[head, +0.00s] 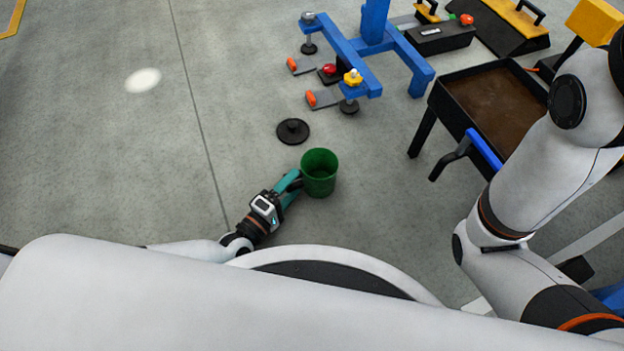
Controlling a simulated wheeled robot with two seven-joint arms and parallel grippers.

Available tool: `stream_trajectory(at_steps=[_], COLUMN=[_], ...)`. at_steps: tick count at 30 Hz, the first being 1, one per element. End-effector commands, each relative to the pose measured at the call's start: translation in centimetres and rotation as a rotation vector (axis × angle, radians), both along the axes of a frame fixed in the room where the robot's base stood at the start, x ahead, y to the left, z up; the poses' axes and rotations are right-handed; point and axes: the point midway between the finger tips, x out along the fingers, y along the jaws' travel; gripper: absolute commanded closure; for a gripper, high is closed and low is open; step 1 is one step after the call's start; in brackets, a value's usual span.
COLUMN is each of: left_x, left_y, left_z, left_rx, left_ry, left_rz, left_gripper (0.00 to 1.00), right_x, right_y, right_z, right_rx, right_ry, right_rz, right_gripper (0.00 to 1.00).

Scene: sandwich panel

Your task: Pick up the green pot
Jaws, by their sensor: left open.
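The green pot (321,183) stands upright on the grey floor near the middle of the head view, its open top facing up. My left gripper (297,180) is open at the pot's left side, its tips right by the pot's wall. Whether a finger touches the pot or reaches behind it cannot be told. A round black lid (293,131) with a knob lies on the floor above and left of the pot. My right arm runs along the right side; its gripper is out of view.
A blue metal frame (398,57) with levelling feet stands beyond the pot. A dark tray table (493,100) with a brown surface and a blue-black handle stands to the right. Black and yellow blocks (505,20) are at the upper right. The floor at left is clear.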

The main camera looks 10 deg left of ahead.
Motion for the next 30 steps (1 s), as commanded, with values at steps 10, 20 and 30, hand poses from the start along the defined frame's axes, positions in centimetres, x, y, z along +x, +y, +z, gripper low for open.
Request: stream_trajectory(at_steps=[10,20,30], left_x=[0.2,0.2,0.2], left_y=[-0.1,-0.1,-0.1], left_z=[0.1,0.2,2.5], left_rx=[0.0,-0.001,-0.002], left_ry=[0.0,-0.003,-0.001], left_rz=[0.0,0.001,0.001], left_gripper=[0.45,0.84,0.84], right_x=[0.0,0.0,0.1], right_y=[0.0,0.0,0.0], right_z=[0.0,0.0,2.0], right_rx=[0.0,0.0,0.0], right_ry=[0.001,0.001,0.004], right_rz=[0.0,0.0,0.0], right_gripper=[0.0,0.0,0.0])
